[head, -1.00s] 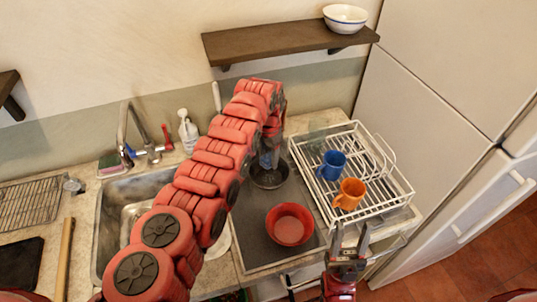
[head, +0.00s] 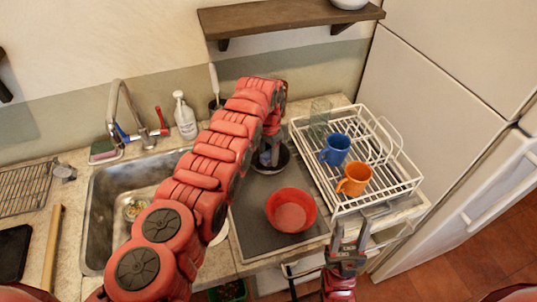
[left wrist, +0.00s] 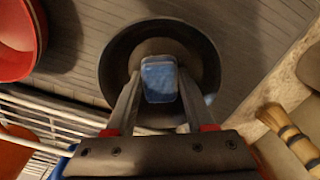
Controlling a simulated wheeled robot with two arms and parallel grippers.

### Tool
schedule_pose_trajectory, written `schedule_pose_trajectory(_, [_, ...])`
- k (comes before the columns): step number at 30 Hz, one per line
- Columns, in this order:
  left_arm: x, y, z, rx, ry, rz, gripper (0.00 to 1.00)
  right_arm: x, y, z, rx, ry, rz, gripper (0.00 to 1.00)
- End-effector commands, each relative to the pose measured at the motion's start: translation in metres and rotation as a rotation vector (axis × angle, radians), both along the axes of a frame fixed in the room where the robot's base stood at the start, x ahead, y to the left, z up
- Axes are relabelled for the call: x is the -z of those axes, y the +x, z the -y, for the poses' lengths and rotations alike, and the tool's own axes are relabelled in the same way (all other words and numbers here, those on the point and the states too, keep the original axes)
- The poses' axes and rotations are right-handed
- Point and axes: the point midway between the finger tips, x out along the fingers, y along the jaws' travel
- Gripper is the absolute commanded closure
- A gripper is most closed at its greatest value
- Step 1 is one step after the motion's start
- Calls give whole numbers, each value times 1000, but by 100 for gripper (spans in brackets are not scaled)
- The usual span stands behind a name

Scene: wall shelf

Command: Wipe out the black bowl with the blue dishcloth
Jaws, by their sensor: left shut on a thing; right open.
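The black bowl (left wrist: 115,62) sits on the dark mat, and it also shows in the head view (head: 284,164), partly hidden by my left arm. My left gripper (left wrist: 160,90) is shut on the folded blue dishcloth (left wrist: 158,80) and points down over the bowl. The cloth is within the bowl's outline in the left wrist view; I cannot tell whether it touches the inside. The cloth shows as a small blue patch in the head view (head: 265,157). My right gripper (head: 350,230) is open and empty near the counter's front edge.
A red bowl (head: 291,210) stands on the mat in front of the black bowl. A white dish rack (head: 398,188) with a blue mug (head: 336,149) and an orange mug (head: 353,179) is to the right. The sink (head: 105,200) is left, with a soap bottle (head: 184,116) behind.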

Motion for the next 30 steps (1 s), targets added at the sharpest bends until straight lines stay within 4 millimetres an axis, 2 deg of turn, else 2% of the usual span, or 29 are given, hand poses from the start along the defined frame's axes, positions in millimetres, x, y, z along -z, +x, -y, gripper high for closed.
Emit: schedule_pose_trajectory(30, [8, 0, 0, 0, 0, 0, 91, 8, 0, 0, 0, 0, 0, 50])
